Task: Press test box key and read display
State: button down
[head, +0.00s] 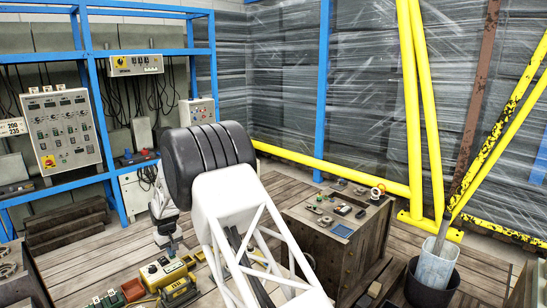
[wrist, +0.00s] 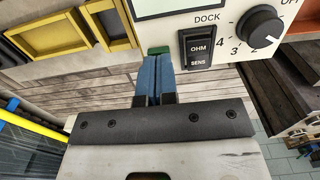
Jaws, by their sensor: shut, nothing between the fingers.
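The test box (wrist: 235,48) shows its pale front at the top right of the wrist view. It carries a black rocker key (wrist: 198,48) marked OHM and SENS, a black dial (wrist: 262,28), and a display (wrist: 180,5) cut off by the top edge, so no reading shows. My gripper (wrist: 158,55) is shut and empty, its blue fingers left of the rocker key and apart from it in the picture. A small green part shows at the fingertips; I cannot tell whether they touch it. In the head view my gripper (head: 171,248) is above a yellow-cased box (head: 164,273).
Yellow trays (wrist: 50,40) lie left of the fingers in the wrist view. Green and red blocks (head: 110,299) sit at the lower left of the head view. A wooden crate (head: 335,240) with small parts stands right of my arm. A blue rack (head: 90,85) stands behind.

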jog(key=shift+r, duration=3.25)
jog(key=shift+d+r, duration=0.2)
jog(key=s+d+r+m, duration=0.1)
jog(key=s+d+r, duration=0.2)
jog(key=d+r, duration=0.6)
jog(key=s+d+r+m, duration=0.1)
jog(key=s+d+r, duration=0.2)
jog(key=d+r, duration=0.6)
jog(key=s+d+r+m+t, duration=0.1)
jog(key=s+d+r, duration=0.4)
jog(key=d, duration=0.4)
jog(key=s+d+r+m, duration=0.1)
jog(key=s+d+r, duration=0.1)
jog(key=s+d, duration=0.55)
jog(key=s+d+r+m+t, duration=0.1)
jog(key=s+d+r+m, duration=0.25)
jog(key=s+d, duration=1.3)
jog(key=s+d+f+m, duration=0.1)
jog(key=s+d+f, duration=0.1)
jog(key=s, duration=0.8)
jog(key=s+d+f, duration=0.2)
jog(key=s+d, duration=0.3)
jog(key=s, duration=0.4)
jog(key=shift+s+f+m+t, duration=0.15)
jog(key=shift+s+m+t, duration=0.15)
jog(key=shift+s+m, duration=0.1)
